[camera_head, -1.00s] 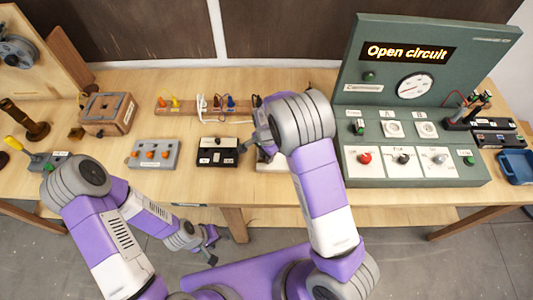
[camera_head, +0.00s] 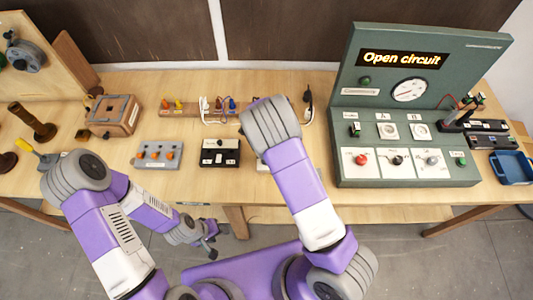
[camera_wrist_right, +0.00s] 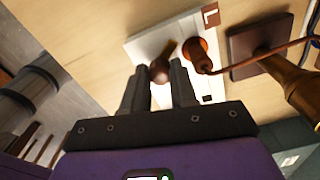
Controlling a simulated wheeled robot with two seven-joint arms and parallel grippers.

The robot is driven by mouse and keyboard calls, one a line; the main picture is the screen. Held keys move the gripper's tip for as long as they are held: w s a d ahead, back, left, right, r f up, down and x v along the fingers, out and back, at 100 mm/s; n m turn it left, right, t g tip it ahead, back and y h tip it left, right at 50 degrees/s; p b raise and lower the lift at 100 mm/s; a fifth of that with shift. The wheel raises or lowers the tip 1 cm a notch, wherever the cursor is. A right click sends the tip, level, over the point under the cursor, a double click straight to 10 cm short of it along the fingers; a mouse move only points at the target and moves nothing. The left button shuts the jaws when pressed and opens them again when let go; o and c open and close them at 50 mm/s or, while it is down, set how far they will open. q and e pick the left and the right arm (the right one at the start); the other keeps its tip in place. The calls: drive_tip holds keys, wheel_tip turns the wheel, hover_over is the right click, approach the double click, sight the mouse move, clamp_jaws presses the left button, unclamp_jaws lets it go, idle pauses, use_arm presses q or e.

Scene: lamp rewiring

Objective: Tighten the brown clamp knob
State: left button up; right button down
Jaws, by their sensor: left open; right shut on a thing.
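The brown clamp knob (camera_wrist_right: 160,71) shows in the right wrist view on a white plate (camera_wrist_right: 143,47). The fingertips of my right gripper (camera_wrist_right: 161,80) are on either side of it, shut on it. An orange-brown terminal (camera_wrist_right: 197,56) with a copper-coloured wire sits beside it on the same plate. In the head view my right arm hides the right gripper and the knob. My left gripper (camera_head: 212,240) is open and empty, low in front of the table edge.
A brass post on a dark base (camera_wrist_right: 246,48) stands close to my right gripper. A black switch box (camera_head: 219,154) and a grey box with orange knobs (camera_head: 158,154) lie left of my right arm. The green test panel (camera_head: 400,120) reads "Open circuit".

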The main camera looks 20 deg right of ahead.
drive_tip(key=m+p, duration=0.2)
drive_tip(key=m, duration=0.2)
drive_tip(key=shift+w+r+m, duration=0.1)
drive_tip(key=shift+r+m, duration=0.05)
drive_tip(key=shift+m, duration=0.15)
drive_tip(key=shift+m+p, duration=0.8)
drive_tip(key=shift+m, duration=0.7)
drive_tip(key=c, duration=0.9)
unclamp_jaws()
wheel_tip(320, 180, up, 7)
drive_tip(key=shift+r, duration=0.2)
